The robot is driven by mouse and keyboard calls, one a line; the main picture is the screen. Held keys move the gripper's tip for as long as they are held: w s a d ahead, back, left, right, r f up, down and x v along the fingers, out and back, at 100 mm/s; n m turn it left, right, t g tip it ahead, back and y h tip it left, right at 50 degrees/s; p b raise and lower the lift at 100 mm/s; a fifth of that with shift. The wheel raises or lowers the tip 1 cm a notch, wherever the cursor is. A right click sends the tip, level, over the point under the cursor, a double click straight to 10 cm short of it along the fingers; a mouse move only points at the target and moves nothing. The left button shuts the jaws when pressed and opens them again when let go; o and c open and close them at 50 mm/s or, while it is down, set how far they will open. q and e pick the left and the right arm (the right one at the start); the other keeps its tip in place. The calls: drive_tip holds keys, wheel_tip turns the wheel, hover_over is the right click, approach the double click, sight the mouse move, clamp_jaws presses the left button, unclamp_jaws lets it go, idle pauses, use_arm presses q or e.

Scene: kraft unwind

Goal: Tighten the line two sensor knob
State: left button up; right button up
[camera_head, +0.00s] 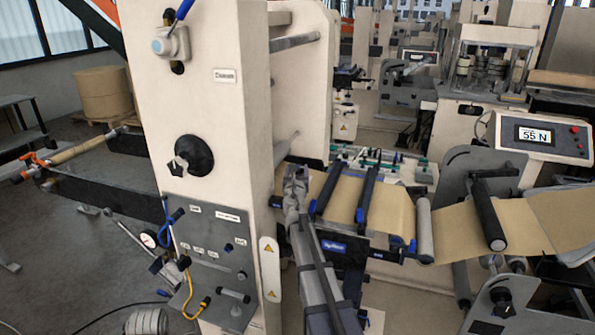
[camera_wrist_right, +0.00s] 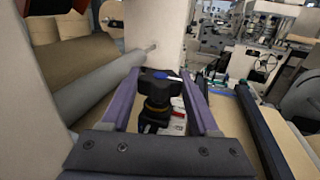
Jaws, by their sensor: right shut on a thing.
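A black knob (camera_wrist_right: 157,88) with a blue mark on top and a brass-coloured collar stands between the fingers of my right gripper (camera_wrist_right: 160,76) in the right wrist view. The gripper is shut on it, with one finger along each side. In the head view my right gripper (camera_head: 296,180) is beside the right side of the cream column, and the knob cannot be made out there. The knob's lower part is partly hidden by the gripper's body. My left gripper is not in view.
The cream column (camera_head: 215,90) with a control panel (camera_head: 213,245) stands close on the left. Brown web (camera_head: 345,195) runs over rollers to the right. A display (camera_head: 535,135) reads 55 N. A grey roller (camera_wrist_right: 95,88) lies left of the gripper.

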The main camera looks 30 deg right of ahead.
drive_tip(key=shift+w+m+g+h, duration=0.2)
drive_tip(key=shift+m+g+h, duration=0.95)
drive_tip(key=shift+h, duration=0.35)
drive_tip(key=shift+m+g, duration=0.25)
drive_tip(key=o, duration=1.3)
drive_tip(key=shift+s+a+r, duration=0.1)
drive_tip(key=shift+s+r, duration=0.05)
drive_tip(key=shift+o, duration=0.4)
drive_tip(key=shift+v, duration=3.85)
drive_tip(key=shift+f, duration=0.2)
